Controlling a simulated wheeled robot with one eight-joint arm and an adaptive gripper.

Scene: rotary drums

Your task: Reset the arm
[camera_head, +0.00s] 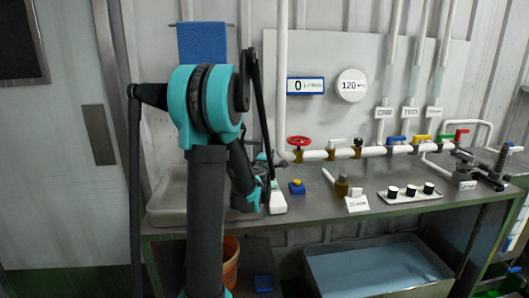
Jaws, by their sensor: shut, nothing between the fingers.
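My arm (207,108), teal and black, rises in the middle left of the head view and folds at a large round joint. Its forearm bends down behind the upright link, above the left part of the bench. My gripper (273,163) shows only as small dark parts beside the forearm, partly hidden by it. It is shut and holds nothing. It is near a white device (277,200) on the bench; I cannot tell the exact gap between them.
White pipes with coloured valves (299,142) run along the wall. A blue-filled tank (376,270) and an orange bucket (231,262) stand below.

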